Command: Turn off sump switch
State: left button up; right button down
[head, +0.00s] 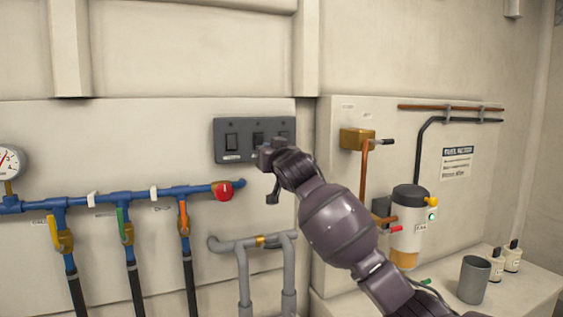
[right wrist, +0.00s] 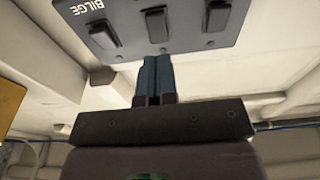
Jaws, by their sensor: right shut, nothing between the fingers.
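A dark grey switch panel (head: 222,153) with rocker switches is on the wall in the middle of the head view. Its left switch (head: 231,142) is clear; the middle switch (head: 258,138) and the right one are partly covered by my right gripper (head: 268,154). In the right wrist view the panel (right wrist: 183,42) shows three black rockers and an upside-down BILGE label (right wrist: 86,6) by the leftmost one. My right gripper (right wrist: 155,75) is shut and empty, its blue fingertips pointing toward the middle rocker (right wrist: 157,22). I cannot tell whether they touch the panel. No sump label is legible.
Blue pipes (head: 110,198) with coloured valve handles and a red knob (head: 223,191) run left below the panel. Grey pipes (head: 240,244) stand below. A white canister (head: 409,205), brass box (head: 357,139) and grey cup (head: 473,279) are at right. The wall above the panel is clear.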

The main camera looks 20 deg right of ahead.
jog(key=s+f, duration=0.1)
jog(key=s, duration=0.6)
jog(key=shift+d+f+b, duration=0.15)
jog(key=shift+d+b, duration=0.1)
jog(key=shift+b, duration=0.2)
jog(key=shift+s, duration=0.1)
